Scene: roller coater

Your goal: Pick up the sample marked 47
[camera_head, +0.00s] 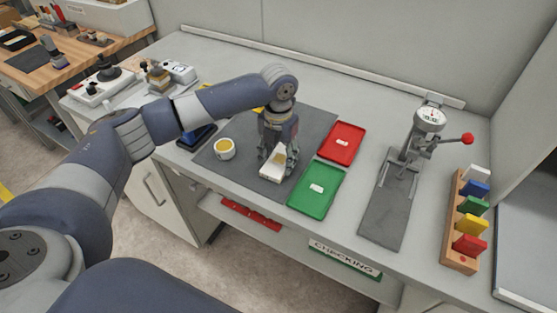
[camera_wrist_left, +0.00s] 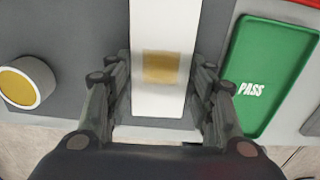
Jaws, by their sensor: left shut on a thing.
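My left gripper (camera_head: 277,153) points down over the dark grey mat and is shut on a white block-like sample (camera_head: 272,173). In the left wrist view the white sample (camera_wrist_left: 160,30) sits between the two fingers of the left gripper (camera_wrist_left: 161,95), with a blurred tan patch on its face. I cannot read a number on it. I cannot tell whether it touches the mat (camera_head: 235,175) or is just above it. My right gripper is not in view.
A green PASS tray (camera_head: 303,204) and a red tray (camera_head: 336,154) lie right of the mat. A white cup with yellow contents (camera_head: 225,149) stands left of the gripper.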

